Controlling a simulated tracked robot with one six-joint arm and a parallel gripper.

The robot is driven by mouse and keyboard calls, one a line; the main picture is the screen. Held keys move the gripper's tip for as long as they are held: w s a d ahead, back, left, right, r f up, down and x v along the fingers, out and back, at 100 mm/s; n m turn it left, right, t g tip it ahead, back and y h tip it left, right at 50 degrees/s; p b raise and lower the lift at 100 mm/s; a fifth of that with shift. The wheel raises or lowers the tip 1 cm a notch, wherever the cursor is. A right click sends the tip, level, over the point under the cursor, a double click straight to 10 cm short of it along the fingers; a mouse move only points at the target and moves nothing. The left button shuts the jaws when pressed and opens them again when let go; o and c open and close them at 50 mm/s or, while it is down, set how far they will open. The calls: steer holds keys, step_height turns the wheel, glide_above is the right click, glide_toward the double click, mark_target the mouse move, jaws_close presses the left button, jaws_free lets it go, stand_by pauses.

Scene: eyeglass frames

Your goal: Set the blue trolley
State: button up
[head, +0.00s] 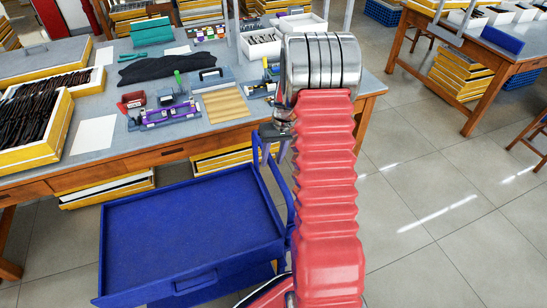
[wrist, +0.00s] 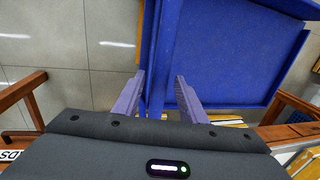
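The blue trolley (head: 185,225) stands on the floor in front of the workbench, its flat top tray empty. A blue tubular handle (head: 278,180) rises at its right side. My gripper (head: 274,153) is at this handle, with its fingers pointing down, partly hidden behind my arm. In the wrist view my gripper (wrist: 158,80) has its two purple-grey fingers apart. A blue bar of the trolley (wrist: 156,62) shows between them, with a gap to at least one finger. Whether either finger touches the bar I cannot tell. The trolley's tray (wrist: 230,50) fills the upper right of that view.
A wooden workbench (head: 110,165) with tools and eyeglass trays runs behind the trolley. Yellow-edged trays (head: 107,190) are stacked beneath it. Another bench (head: 475,45) stands at the far right. Tiled floor (head: 430,190) lies clear to the right of my arm.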

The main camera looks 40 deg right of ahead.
steer(key=shift+c, duration=0.5)
jaws_close()
